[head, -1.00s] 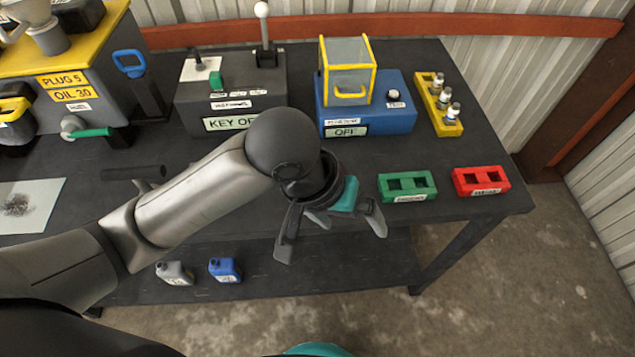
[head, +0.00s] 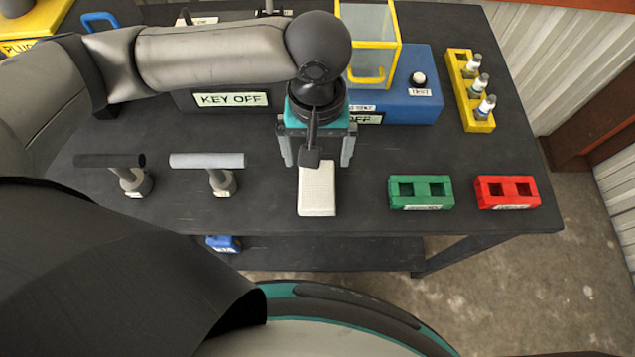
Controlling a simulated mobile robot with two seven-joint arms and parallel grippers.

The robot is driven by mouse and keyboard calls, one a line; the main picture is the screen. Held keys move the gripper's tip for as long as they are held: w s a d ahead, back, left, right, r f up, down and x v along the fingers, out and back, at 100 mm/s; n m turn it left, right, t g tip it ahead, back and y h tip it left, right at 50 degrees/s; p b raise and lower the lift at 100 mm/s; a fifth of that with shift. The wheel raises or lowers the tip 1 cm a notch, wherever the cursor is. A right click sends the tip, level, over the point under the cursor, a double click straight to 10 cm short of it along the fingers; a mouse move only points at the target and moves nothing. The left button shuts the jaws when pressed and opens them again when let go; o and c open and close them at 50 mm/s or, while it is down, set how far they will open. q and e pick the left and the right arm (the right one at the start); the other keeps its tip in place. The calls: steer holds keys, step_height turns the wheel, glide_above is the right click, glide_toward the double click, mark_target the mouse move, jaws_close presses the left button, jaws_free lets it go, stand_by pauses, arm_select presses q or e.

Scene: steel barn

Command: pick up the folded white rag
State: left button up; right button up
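The folded white rag (head: 317,190) lies flat on the dark table near its front edge, a small pale rectangle with its long side running front to back. My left gripper (head: 317,160) points down at the rag's far end. Its fingers stand apart on either side, wider than the rag, and a dark part of the gripper covers the rag's far end. I cannot tell how high the fingertips are above the table. Nothing shows held between them. My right gripper is not in the head view.
Two T-handled tools, one black (head: 110,160) and one grey (head: 207,160), stand left of the rag. A green holder (head: 420,205) and a red holder (head: 507,205) sit to its right. Behind are the KEY OFF box (head: 232,112), a blue tester (head: 415,107) and a yellow vial rack (head: 476,122).

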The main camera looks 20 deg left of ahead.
mark_target(317, 182)
arm_select(q)
step_height(317, 182, down, 3)
steer(key=shift+f+b, duration=0.1)
steer(key=shift+b, duration=0.2)
steer(key=shift+f, duration=0.85)
steer(key=f+b, duration=0.1)
steer(key=f, duration=0.3)
steer(key=shift+s+f+b, duration=0.2)
steer(key=shift+b, duration=0.1)
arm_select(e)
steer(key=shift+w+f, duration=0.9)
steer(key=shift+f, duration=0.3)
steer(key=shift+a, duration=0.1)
arm_select(q)
steer(key=shift+c, duration=1.4)
steer(key=c, duration=0.9)
steer(key=shift+o, duration=0.2)
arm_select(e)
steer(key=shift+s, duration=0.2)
